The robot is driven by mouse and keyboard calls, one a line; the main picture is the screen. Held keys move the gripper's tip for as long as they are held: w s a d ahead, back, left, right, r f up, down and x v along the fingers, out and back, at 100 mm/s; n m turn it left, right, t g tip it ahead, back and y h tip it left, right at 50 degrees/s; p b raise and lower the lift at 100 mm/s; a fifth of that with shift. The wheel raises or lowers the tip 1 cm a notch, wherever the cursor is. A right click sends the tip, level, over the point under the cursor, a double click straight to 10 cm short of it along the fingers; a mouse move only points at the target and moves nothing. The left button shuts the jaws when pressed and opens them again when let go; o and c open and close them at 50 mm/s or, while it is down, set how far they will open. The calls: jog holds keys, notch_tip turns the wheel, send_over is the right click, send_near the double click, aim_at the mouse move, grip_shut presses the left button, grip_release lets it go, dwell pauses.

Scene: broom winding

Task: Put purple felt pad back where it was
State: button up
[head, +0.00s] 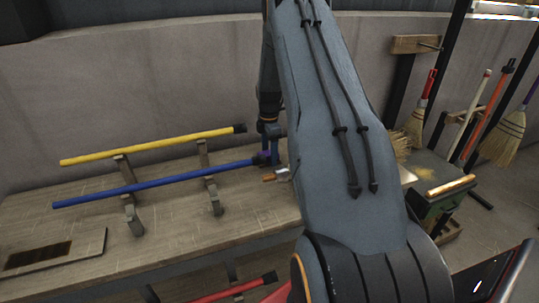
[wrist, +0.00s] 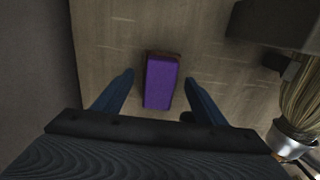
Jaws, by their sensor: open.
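The purple felt pad (wrist: 160,84) is a small upright-lying rectangle in the wrist view, with a dark brown edge at its far end. It lies between the two spread fingers of my gripper (wrist: 160,78), with a gap on each side, so nothing is held. In the head view my gripper (head: 270,143) is over the back right of the workbench (head: 175,225), largely hidden behind my own arm. A small purple patch shows beside it there, but I cannot tell if it is the pad.
A yellow handle (head: 150,146) and a blue handle (head: 150,185) rest on brackets left of my gripper. A wooden board with a dark recess (head: 75,258) lies at front left. Straw bristles (wrist: 302,95) are right in the wrist view. Brooms (head: 505,135) stand at right.

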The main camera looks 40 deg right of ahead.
aim_at(268, 153)
notch_tip(268, 153, up, 11)
jog(key=b, duration=0.3)
jog(key=s+a+m, duration=0.1)
jog(key=a, duration=0.2)
jog(key=s+a+r+m, duration=0.1)
jog(key=a, duration=0.3)
jog(key=s+a+m, duration=0.1)
jog(key=a, duration=0.2)
jog(key=shift+s+a+r+m, duration=0.15)
jog(key=shift+s+r+m, duration=0.1)
jog(key=shift+r+m, duration=0.1)
jog(key=s+a+f+m+t, duration=0.1)
jog(key=s+a+m, duration=1)
jog(key=s+a, duration=0.9)
jog(key=s, duration=0.2)
jog(key=shift+s+a+f, duration=0.15)
jog(key=shift+s+f, duration=0.05)
jog(key=shift+s, duration=0.1)
jog(key=shift+m, duration=0.25)
